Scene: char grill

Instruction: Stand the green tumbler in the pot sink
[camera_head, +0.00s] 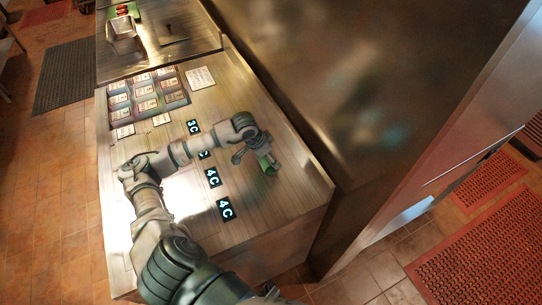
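The small green tumbler (265,164) is on or just above the metal counter, near its right edge; I cannot tell if it touches the counter. My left gripper (255,158) is beside and over it. One finger stands out to the left, apart from the tumbler, so the gripper looks open. The other finger is close to the tumbler and partly hides it. A square metal basin (122,46) shows at the far end; I cannot tell for sure whether it is the pot sink. My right gripper is not in view.
The counter (275,205) carries several dark "C" labels (224,208), a grid of cards (145,93) and a pale sheet (200,78). A tall metal wall (370,100) stands close on the right. A dark mat (65,75) and red mats (485,255) lie on the tiled floor.

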